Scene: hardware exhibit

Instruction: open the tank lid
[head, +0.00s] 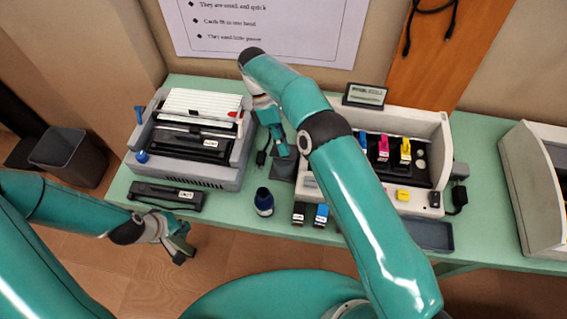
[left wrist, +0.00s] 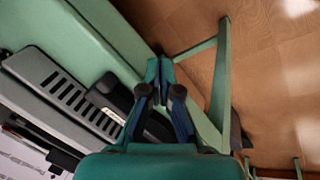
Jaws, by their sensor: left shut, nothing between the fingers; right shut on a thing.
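A white machine (head: 438,130) stands at the middle right of the table in the head view, with blue, magenta and yellow pieces upright in its dark bay. A dark grey box-like part (head: 284,166) sits at its left end; it may be the tank, but its lid is hard to make out. My right gripper (head: 282,148) is shut at this part, and its arm hides much of the machine's left side. What lies between its fingers is too small to see clearly. My left gripper (head: 180,248) is shut and empty, off the table's front edge; it also shows in the left wrist view (left wrist: 160,66).
A grey-and-white machine (head: 232,172) stands on the table's left, with a black bar-shaped device (head: 168,195) before it. A dark blue bottle (head: 264,202) and two small cartridges (head: 299,213) stand near the front edge. A dark tray (head: 430,236) lies at the right.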

